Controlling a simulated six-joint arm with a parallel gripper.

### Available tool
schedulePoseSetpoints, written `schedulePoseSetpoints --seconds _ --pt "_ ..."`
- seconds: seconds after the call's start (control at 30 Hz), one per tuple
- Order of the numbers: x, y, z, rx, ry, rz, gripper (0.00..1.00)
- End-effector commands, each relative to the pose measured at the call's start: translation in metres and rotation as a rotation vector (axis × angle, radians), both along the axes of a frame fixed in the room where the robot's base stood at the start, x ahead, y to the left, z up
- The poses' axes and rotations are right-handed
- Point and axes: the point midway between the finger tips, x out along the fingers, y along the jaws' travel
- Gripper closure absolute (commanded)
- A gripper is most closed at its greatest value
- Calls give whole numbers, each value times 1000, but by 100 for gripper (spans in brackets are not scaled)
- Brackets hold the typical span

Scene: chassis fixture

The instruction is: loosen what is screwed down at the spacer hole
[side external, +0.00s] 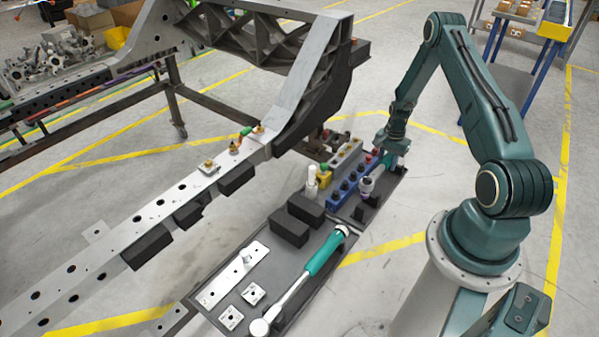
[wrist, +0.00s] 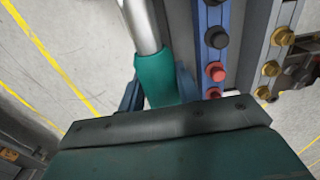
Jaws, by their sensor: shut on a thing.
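My gripper (side external: 391,146) is shut on the teal handle of a tool (side external: 367,184) at the tool rack, right of centre in the side view. In the wrist view the teal handle (wrist: 154,76) sits between my fingers, with a silver shaft running up from it. The tool's silver head is low, by a black holder. The chassis rail (side external: 150,212) runs across the left. Brass-coloured fasteners (side external: 233,149) stand on it near the upright bracket, with a green piece (side external: 246,131) beside them. I cannot tell which place is the spacer hole.
A blue socket strip (side external: 347,186) with dark and red pieces stands beside the held tool; it also shows in the wrist view (wrist: 215,60). A second teal-handled wrench (side external: 325,252) lies on the dark tray (side external: 290,262), near black blocks (side external: 289,226) and metal plates (side external: 233,275).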

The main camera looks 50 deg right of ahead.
Motion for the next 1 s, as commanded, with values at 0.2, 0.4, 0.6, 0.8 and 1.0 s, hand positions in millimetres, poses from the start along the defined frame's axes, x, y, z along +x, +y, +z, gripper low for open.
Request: schedulePoseSetpoints --seconds 0.2,0.4,0.6,0.8,1.0 --pt "25 8 11 -3 -4 -37 100" --pt "63 24 29 -3 -6 -106 100" --pt "110 53 53 -3 -7 -201 100" --pt "155 90 80 -2 -8 -301 100" --pt "196 134 109 0 -8 -400 100"
